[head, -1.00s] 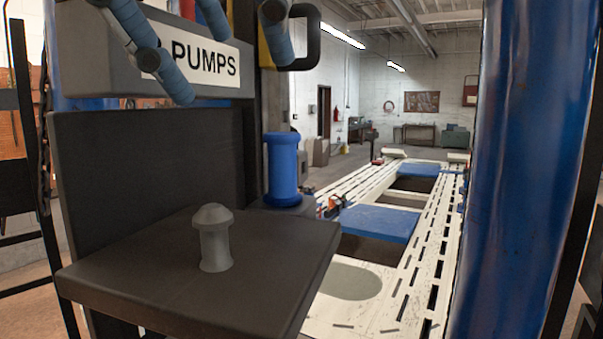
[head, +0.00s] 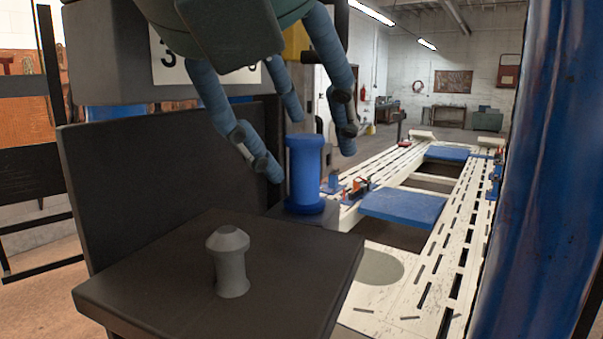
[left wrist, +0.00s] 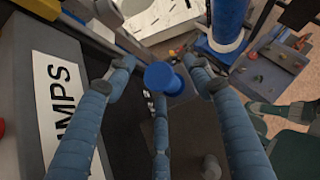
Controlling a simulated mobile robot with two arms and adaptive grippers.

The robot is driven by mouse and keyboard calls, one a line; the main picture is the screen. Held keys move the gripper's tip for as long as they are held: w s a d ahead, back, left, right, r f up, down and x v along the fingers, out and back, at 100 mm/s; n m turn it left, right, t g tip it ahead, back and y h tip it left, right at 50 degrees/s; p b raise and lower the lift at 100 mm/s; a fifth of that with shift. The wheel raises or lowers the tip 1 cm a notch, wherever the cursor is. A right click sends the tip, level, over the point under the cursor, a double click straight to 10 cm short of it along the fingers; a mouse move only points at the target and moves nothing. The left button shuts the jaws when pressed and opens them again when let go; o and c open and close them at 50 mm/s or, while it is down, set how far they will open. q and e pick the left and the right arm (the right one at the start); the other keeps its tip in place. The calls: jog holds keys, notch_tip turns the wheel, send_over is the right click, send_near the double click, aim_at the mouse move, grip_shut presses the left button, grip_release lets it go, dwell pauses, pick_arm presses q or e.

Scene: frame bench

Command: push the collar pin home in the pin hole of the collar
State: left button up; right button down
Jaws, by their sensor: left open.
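A blue flanged cylinder (head: 305,175), which looks like the collar pin, stands upright on a grey block beside the dark shelf. Its round top (left wrist: 163,78) shows in the left wrist view between my finger ends. My left gripper (head: 308,158) is open and empty, fingers pointing down and spread around the upper part of the cylinder. I cannot tell whether any finger touches it. A thick blue column (head: 515,180) stands at the right. I cannot make out the collar or its pin hole for certain.
A grey mushroom-headed peg (head: 229,265) stands on the dark shelf (head: 140,290). A dark upright panel (head: 150,185) backs the shelf, below a labelled grey box (head: 110,55). The long white slotted bench (head: 420,290) runs away behind the cylinder.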

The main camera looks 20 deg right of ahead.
pick_arm(q)
jog(key=shift+w+d+f, duration=0.15)
jog(key=shift+w+f, duration=0.1)
jog(key=shift+f, duration=0.1)
pick_arm(e)
jog(key=shift+w+d+r, duration=0.15)
jog(key=shift+d, duration=0.15)
pick_arm(q)
jog(key=shift+s, duration=0.1)
jog(key=shift+c, duration=0.3)
